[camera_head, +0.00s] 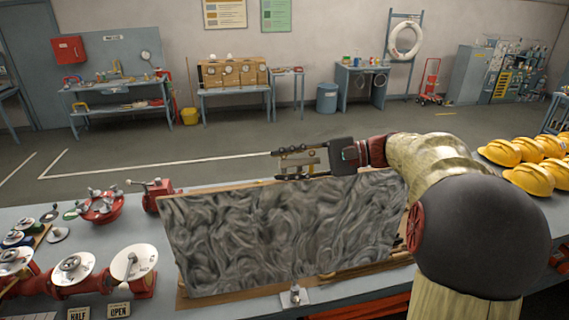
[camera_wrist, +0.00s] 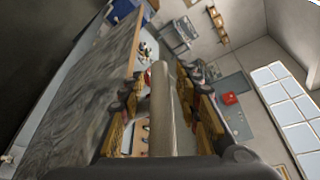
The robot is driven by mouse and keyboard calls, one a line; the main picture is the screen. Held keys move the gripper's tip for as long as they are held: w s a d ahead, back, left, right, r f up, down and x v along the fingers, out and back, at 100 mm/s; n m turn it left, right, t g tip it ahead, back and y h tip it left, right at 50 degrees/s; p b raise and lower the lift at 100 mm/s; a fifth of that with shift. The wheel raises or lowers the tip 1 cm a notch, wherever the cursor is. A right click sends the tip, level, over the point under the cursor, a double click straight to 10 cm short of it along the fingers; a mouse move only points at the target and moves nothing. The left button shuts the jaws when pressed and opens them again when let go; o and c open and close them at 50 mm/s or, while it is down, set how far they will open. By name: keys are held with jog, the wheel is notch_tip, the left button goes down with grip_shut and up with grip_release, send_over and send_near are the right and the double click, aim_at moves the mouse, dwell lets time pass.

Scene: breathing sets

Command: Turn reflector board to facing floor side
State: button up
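The reflector board (camera_head: 285,230) is a wide panel with a grey, swirled, shiny face. It stands steeply tilted on the bench, with that face towards the head camera and a thin wooden edge along its top. In the wrist view the board (camera_wrist: 85,85) fills the left side. My gripper (camera_head: 279,165) is just above and behind the board's top edge, pointing left. In the wrist view its two fingers (camera_wrist: 163,105) stand apart, with a pale grey bar between them that I cannot identify. I cannot tell whether the gripper touches the board.
The board's lower edge is by a wooden base and a small metal bracket (camera_head: 294,296) on the grey bench (camera_head: 222,186). Red valves with dials (camera_head: 132,265) and a red fitting (camera_head: 154,193) stand to the left. Yellow helmets (camera_head: 530,180) are at right. Open floor lies behind.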

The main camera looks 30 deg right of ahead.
jog(key=shift+w+a, duration=0.1)
jog(key=shift+a, duration=0.05)
jog(key=shift+c, duration=1.1)
grip_shut()
jog(key=shift+f, duration=0.1)
